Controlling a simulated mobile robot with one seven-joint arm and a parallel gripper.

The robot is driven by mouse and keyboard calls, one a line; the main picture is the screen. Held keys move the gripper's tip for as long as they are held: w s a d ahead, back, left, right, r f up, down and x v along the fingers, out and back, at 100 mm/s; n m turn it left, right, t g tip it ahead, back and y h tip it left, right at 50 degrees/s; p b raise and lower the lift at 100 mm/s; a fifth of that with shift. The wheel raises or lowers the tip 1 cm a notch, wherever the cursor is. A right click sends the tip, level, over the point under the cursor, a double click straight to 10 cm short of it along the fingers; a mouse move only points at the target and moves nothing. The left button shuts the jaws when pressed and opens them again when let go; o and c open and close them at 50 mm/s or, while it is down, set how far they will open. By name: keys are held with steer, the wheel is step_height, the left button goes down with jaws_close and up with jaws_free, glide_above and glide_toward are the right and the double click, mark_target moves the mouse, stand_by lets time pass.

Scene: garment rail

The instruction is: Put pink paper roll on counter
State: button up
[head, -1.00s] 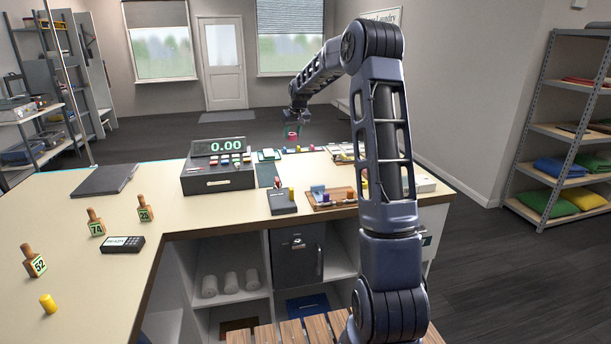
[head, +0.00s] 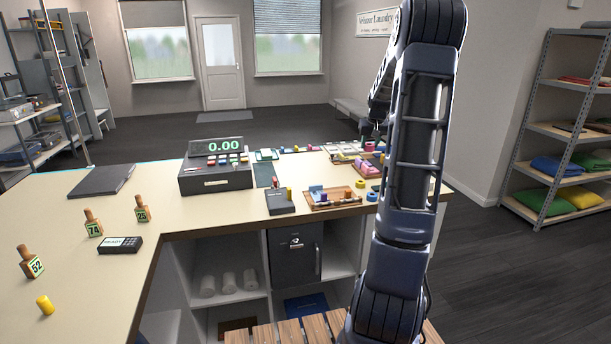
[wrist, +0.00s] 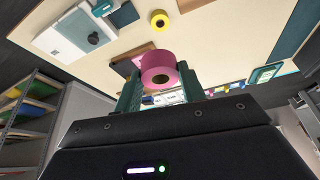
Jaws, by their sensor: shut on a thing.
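The pink paper roll (wrist: 159,70) is between the two green fingers of my gripper (wrist: 160,88) in the wrist view. The fingers are shut on its sides, and its dark core hole faces the camera. In the head view my gripper (head: 375,139) is over the right back part of the counter (head: 225,215), partly hidden by my arm. The counter's pale top also shows beyond the roll in the wrist view. I cannot tell how high the roll is above it.
A yellow roll (wrist: 160,18) and a white device (wrist: 78,35) are on the counter near the held roll. A cash register (head: 216,170), a wooden tray (head: 333,201) and small coloured items crowd the back. The counter's left middle has clear room.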

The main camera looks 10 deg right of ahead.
mark_target(365, 192)
steer(key=shift+s+d+f, duration=0.2)
steer(key=shift+s+f, duration=0.05)
step_height(365, 192, down, 20)
steer(key=shift+r, duration=0.25)
steer(key=shift+f, duration=0.15)
steer(key=o, duration=0.7)
steer(key=shift+o, duration=0.3)
